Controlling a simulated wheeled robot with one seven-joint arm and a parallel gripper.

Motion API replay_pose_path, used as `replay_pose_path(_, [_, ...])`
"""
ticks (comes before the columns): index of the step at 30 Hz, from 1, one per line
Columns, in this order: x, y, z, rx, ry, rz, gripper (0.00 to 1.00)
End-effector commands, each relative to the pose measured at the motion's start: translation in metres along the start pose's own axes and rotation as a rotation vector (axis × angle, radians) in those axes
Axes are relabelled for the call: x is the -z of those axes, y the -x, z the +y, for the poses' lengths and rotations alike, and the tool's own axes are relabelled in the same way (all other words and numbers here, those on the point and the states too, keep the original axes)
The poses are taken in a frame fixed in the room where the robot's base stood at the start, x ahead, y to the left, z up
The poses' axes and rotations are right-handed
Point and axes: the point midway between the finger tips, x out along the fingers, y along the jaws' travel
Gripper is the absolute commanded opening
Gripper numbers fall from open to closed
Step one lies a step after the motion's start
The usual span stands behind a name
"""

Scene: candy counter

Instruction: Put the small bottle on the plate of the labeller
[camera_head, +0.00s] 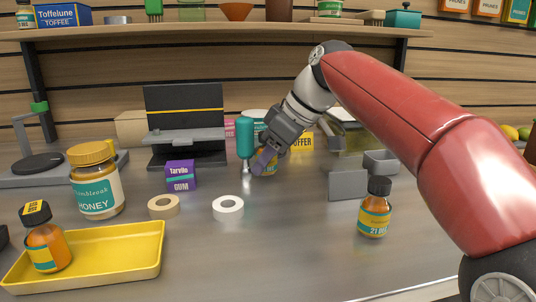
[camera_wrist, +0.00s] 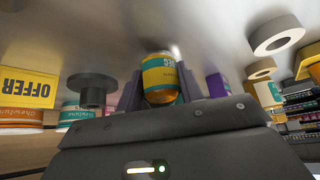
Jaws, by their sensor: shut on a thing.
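My gripper (camera_head: 264,160) is shut on a small orange bottle (camera_head: 268,167) with a yellow and teal label, at the back middle of the counter. In the wrist view the bottle (camera_wrist: 160,80) sits between the two fingers; its far end is blurred. I cannot tell whether it touches the counter. The device at the far left, with a dark round plate (camera_head: 38,164) and a grey post with a green part, looks like the labeller (camera_head: 22,135). Its plate is bare and well to the left of my gripper.
A teal-handled tool (camera_head: 245,138) stands just left of my gripper. A purple gum box (camera_head: 181,175), honey jar (camera_head: 96,185) and tape rolls (camera_head: 228,207) stand between it and the labeller. A yellow tray (camera_head: 110,255) holds another bottle; one more bottle (camera_head: 375,210) stands right.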

Motion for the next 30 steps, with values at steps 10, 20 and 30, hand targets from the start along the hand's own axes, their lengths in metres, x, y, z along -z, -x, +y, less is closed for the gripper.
replay_pose_path(10, [-0.0046, -0.0065, -0.0008, -0.002, 0.001, 0.001, 0.13])
replay_pose_path(20, [-0.0060, -0.0083, -0.0008, -0.002, 0.000, 0.000, 0.59])
replay_pose_path(30, [-0.0036, -0.0014, -0.0006, -0.003, 0.000, 0.001, 0.59])
